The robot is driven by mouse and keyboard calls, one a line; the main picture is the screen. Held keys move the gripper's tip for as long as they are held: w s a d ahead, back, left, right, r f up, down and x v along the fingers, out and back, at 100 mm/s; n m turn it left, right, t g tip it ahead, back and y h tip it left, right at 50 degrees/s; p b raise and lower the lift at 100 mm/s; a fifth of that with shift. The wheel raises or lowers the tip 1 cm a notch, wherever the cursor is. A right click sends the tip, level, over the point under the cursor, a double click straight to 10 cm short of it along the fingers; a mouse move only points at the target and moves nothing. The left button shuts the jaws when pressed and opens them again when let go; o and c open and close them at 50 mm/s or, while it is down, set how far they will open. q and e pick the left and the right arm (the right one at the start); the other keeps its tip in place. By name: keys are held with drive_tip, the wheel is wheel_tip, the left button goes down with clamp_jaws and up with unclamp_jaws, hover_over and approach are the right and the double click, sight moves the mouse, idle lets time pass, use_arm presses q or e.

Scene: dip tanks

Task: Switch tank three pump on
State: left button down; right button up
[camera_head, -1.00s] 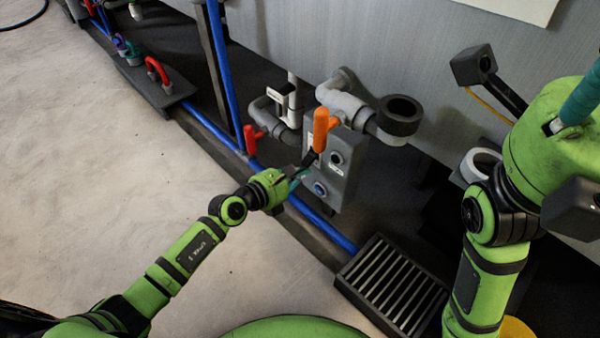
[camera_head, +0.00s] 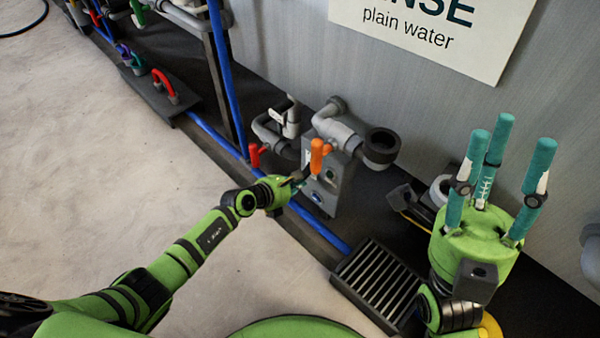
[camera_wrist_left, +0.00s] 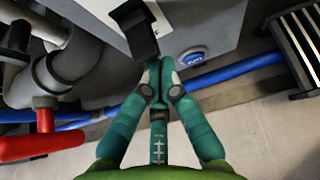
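A grey pump control box (camera_head: 345,190) stands below the grey pipes, with a blue round button (camera_head: 318,196) low on its face and a small round, greenish fitting (camera_head: 330,174) above it. The button also shows in the left wrist view (camera_wrist_left: 192,56). My left gripper (camera_head: 298,180) is at the box's left side. In the left wrist view its teal fingers (camera_wrist_left: 156,80) meet at the tips, just below a black lever-like part (camera_wrist_left: 135,28) on the box; contact is unclear. My right gripper (camera_head: 497,165) points up at the right, fingers apart and empty.
An orange valve handle (camera_head: 316,155) stands close above my left gripper. A red handle (camera_head: 254,155) is left of it. A blue pipe (camera_head: 215,130) runs along the floor edge. A slatted dark grate (camera_head: 378,285) lies right of the box.

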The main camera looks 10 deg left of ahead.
use_arm(q)
drive_tip(key=r+g+y+p, duration=0.1)
drive_tip(key=p, duration=0.3)
drive_tip(key=shift+g+p, duration=0.3)
drive_tip(key=shift+p, duration=0.1)
use_arm(e)
drive_tip(key=w+a+f+m+g+h, duration=0.1)
drive_tip(key=w+a+f+g+h, duration=0.2)
drive_tip(key=w+g+h, duration=0.2)
drive_tip(key=shift+w+a+f+g, duration=0.15)
drive_tip(key=shift+w+f+g, duration=0.2)
drive_tip(key=shift+w+g, duration=0.55)
use_arm(q)
drive_tip(key=shift+r, duration=0.1)
use_arm(e)
drive_tip(key=shift+w, duration=0.1)
use_arm(q)
drive_tip(key=shift+s+r+p, duration=0.1)
drive_tip(key=shift+r+p, duration=0.65)
drive_tip(key=shift+p, duration=0.15)
use_arm(e)
drive_tip(key=shift+r, duration=0.95)
use_arm(q)
drive_tip(key=shift+f, duration=0.1)
use_arm(e)
drive_tip(key=shift+f, duration=0.1)
